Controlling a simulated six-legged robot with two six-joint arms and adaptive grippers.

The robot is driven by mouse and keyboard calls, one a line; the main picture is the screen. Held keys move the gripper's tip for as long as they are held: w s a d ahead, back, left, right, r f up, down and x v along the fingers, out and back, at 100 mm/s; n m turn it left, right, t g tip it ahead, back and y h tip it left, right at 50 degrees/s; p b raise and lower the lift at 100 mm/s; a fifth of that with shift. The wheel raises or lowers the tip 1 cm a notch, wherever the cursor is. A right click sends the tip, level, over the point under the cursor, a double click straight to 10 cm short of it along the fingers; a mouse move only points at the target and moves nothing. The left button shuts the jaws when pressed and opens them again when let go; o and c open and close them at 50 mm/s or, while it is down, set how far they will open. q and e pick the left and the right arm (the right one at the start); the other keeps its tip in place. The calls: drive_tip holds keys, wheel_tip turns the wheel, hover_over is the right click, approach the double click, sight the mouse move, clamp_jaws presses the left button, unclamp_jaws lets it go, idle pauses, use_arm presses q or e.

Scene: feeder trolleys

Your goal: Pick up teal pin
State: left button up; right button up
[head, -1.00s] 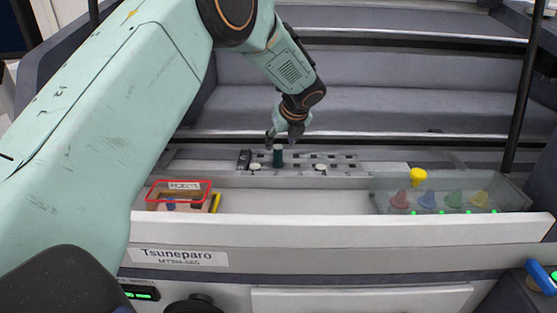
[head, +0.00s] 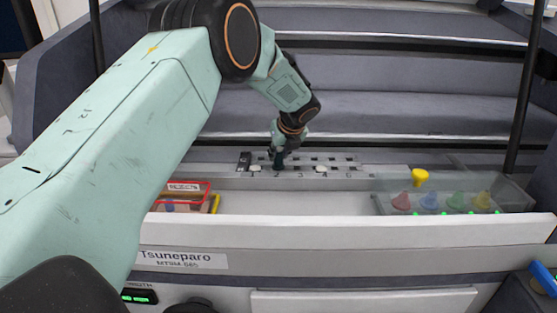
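The dark teal pin (head: 278,162) stands upright in the slotted rack (head: 345,160), near the number 2. My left gripper (head: 279,152) points down from above, with its fingers at the pin's upper part. The fingers hide the pin's top, and the view is too small to tell whether they are closed on it. My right gripper is not in view.
A red-rimmed box labelled REJECTS (head: 180,186) sits at the left of the drawer, with a blue and a dark item inside. A clear bin (head: 520,197) at the right holds coloured cones. A yellow piece (head: 420,176) is at its back edge. The drawer middle is clear.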

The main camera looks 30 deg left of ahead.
use_arm(q)
clamp_jaws()
drive_tip(key=shift+r, duration=0.1)
